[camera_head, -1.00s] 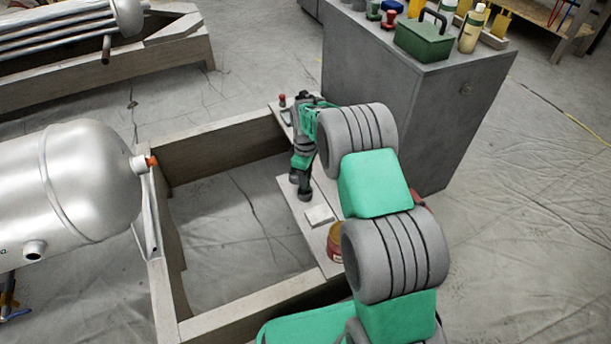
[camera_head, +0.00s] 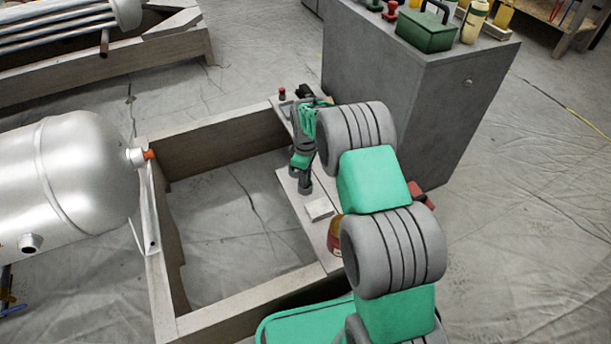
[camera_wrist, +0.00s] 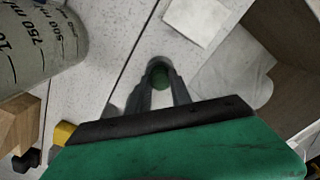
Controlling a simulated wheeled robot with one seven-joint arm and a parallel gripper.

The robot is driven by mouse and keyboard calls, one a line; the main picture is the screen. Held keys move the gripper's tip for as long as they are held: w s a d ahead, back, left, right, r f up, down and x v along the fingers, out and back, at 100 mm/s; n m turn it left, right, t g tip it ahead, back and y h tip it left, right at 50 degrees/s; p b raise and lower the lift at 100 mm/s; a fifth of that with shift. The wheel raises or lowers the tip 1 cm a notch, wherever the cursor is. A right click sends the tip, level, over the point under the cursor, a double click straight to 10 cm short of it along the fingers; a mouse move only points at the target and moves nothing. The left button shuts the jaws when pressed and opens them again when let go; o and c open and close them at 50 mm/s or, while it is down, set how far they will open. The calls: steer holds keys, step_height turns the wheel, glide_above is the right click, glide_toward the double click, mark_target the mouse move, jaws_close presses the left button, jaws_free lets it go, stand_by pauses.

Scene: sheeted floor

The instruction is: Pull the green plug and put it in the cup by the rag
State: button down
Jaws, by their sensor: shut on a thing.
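My gripper (camera_wrist: 160,90) points down over a pale board in the wrist view, its two grey fingers shut on a small round green thing, seemingly the green plug (camera_wrist: 159,77). In the head view my gripper (camera_head: 304,187) is low over the board on the right side of the wooden frame; the plug is hidden there. I cannot tell whether the plug is clear of the board. A grey container with millilitre marks (camera_wrist: 38,45) stands at the left in the wrist view. No rag is surely told; a pale flat square (camera_wrist: 195,20) lies beyond the fingers, also in the head view (camera_head: 318,209).
A red-brown tin (camera_head: 335,236) stands on the board, partly behind my arm. A red knob (camera_head: 282,94) is at the frame's far corner. A grey cabinet (camera_head: 420,110) stands behind, with a green box (camera_head: 426,32) on top. A silver tank (camera_head: 85,180) lies left.

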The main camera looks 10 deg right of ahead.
steer(key=c, duration=1.1)
jaws_free()
